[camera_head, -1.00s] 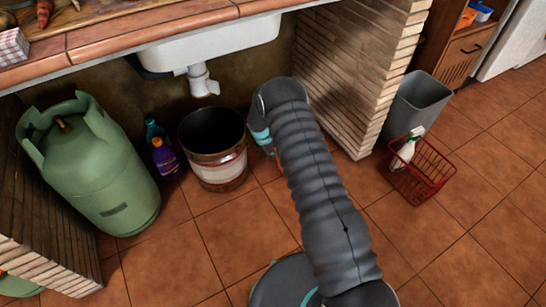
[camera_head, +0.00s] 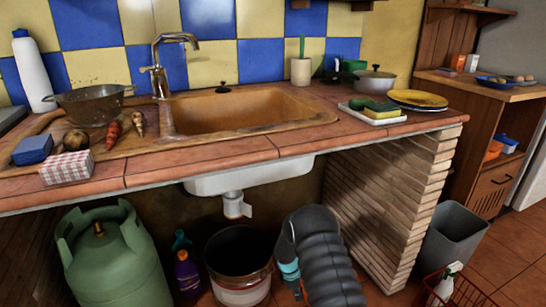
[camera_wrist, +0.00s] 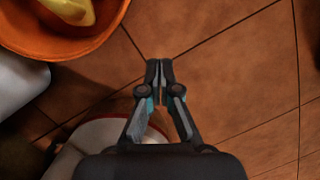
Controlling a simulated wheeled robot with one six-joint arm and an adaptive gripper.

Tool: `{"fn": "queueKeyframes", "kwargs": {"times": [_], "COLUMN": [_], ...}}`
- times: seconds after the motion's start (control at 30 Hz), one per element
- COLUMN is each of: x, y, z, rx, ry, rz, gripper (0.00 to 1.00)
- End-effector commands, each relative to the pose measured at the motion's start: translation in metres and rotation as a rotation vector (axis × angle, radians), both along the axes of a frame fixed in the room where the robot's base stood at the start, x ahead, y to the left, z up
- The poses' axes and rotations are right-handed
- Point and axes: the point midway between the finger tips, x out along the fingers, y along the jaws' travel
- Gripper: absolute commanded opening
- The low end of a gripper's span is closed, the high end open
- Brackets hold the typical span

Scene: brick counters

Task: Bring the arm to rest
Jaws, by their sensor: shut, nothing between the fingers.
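My arm (camera_head: 330,265), in a ribbed grey sleeve, rises from the bottom edge of the head view, right of the metal bucket (camera_head: 240,296) under the sink. My gripper (camera_wrist: 159,68) shows in the wrist view. Its two fingertips meet, with nothing between them, and it points over the tiled floor (camera_wrist: 225,60). In the head view I cannot make out the gripper.
An orange container (camera_wrist: 60,48) with a yellow thing inside is at the wrist view's upper left. In the head view, a green gas cylinder (camera_head: 115,262), brick pillar (camera_head: 395,200) and red basket (camera_head: 462,292) surround the arm.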

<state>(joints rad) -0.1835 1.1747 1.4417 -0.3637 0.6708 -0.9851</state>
Motion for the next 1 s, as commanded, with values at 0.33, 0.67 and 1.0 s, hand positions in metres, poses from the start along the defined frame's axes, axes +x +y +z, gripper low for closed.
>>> {"fn": "queueKeyframes", "kwargs": {"times": [0.33, 0.67, 1.0], "x": [-0.053, -0.103, -0.166], "y": [-0.007, -0.017, -0.029], "z": [0.081, 0.199, 0.304], "rx": [-0.025, -0.017, 0.032], "ry": [-0.008, -0.076, -0.159], "rz": [-0.424, -0.798, -1.086], "gripper": [0.00, 0.00, 0.00]}}
